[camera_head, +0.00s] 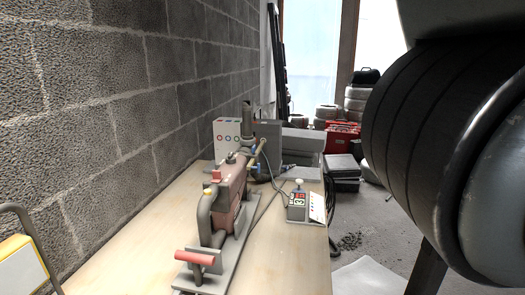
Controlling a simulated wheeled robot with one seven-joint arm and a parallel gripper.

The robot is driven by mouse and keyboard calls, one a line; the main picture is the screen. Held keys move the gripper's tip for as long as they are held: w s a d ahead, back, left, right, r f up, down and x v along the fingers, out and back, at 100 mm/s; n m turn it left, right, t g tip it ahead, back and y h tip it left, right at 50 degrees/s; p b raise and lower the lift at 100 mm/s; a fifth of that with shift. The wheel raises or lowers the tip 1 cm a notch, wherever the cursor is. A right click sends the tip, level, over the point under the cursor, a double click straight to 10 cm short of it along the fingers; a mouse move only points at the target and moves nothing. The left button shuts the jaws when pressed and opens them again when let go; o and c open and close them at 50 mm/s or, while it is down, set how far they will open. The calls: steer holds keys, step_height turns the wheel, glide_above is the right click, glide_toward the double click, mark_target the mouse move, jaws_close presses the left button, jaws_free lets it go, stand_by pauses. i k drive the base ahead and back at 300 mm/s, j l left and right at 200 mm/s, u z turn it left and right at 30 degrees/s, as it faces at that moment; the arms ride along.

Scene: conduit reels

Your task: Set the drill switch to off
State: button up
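A reddish machine (230,185) with grey pipes and a pink-red handle at its near end stands on a grey base on the wooden table (120,245); it may be the drill. A small grey control box (298,205) with a pale knob on top and red markings on its front sits near the table's right edge. A cable runs from it toward the machine. A grey cabinet (228,135) with several round coloured marks stands at the back. I cannot tell which part is the drill switch or how it is set. My gripper is not in view.
A block wall (120,100) runs along the table's left side. A large dark ribbed wheel-like object (410,130) fills the right side. A yellow-white box (18,265) shows at lower left. Red boxes (342,133) and stacked tyres (356,100) stand behind. The table's front is mostly bare.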

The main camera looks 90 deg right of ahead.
mark_target(218, 178)
steer(key=i+l+z, duration=0.1)
steer(key=z, duration=1.4)
